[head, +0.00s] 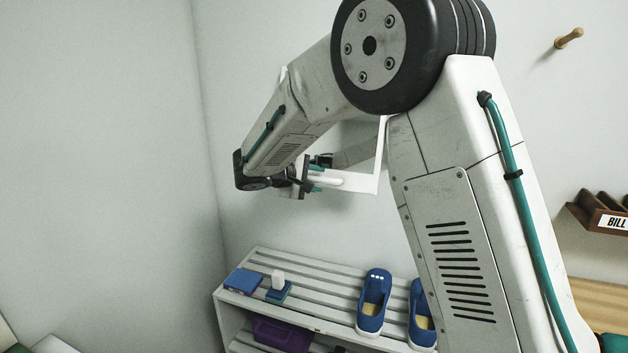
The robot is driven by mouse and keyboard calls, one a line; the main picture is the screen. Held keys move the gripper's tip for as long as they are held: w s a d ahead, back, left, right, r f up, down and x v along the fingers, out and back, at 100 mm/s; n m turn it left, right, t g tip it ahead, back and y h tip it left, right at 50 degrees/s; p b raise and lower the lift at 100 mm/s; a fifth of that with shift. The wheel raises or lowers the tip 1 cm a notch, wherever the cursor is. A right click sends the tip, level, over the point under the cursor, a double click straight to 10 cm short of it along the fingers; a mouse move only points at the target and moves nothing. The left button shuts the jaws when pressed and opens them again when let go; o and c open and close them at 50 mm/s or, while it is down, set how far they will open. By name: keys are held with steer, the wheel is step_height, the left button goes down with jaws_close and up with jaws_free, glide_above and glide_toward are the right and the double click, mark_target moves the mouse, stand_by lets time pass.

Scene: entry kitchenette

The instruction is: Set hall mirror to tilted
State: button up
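The hall mirror (382,155) hangs on the back wall above the shoe rack, mostly hidden behind my arm. Its white frame shows at the right side and along the bottom, and a dark grey shape shows in its glass. Whether it is tilted is hard to tell. My gripper (316,178) is at the mirror's lower part, with small teal pads close to the white lower frame. My arm and the small size hide whether the fingers are apart or touch the frame.
A white slatted shoe rack (330,285) stands below, with blue shoes (374,300), a blue box (243,281) and a small white-topped item (278,284) on top. A purple bin (282,335) is underneath. A wooden peg (569,38) and a brown "BILL" holder (600,212) are at right.

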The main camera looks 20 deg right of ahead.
steer(key=v, duration=0.8)
steer(key=s+f+g+y, duration=0.1)
steer(key=s+f+g, duration=0.1)
steer(key=s+f, duration=0.25)
steer(key=s+d+r+m+y, duration=0.1)
steer(key=s+m+y, duration=0.1)
steer(key=s, duration=1)
steer(key=s+d+r+m+g+y, duration=0.1)
steer(key=s+y, duration=0.4)
steer(key=s, duration=0.8)
steer(key=s+d+r+m+g+y, duration=0.1)
steer(key=s+d+m+y, duration=0.2)
steer(key=s, duration=0.9)
steer(key=shift+s+m+y, duration=0.2)
steer(key=shift+m+y, duration=0.3)
steer(key=shift+y, duration=0.1)
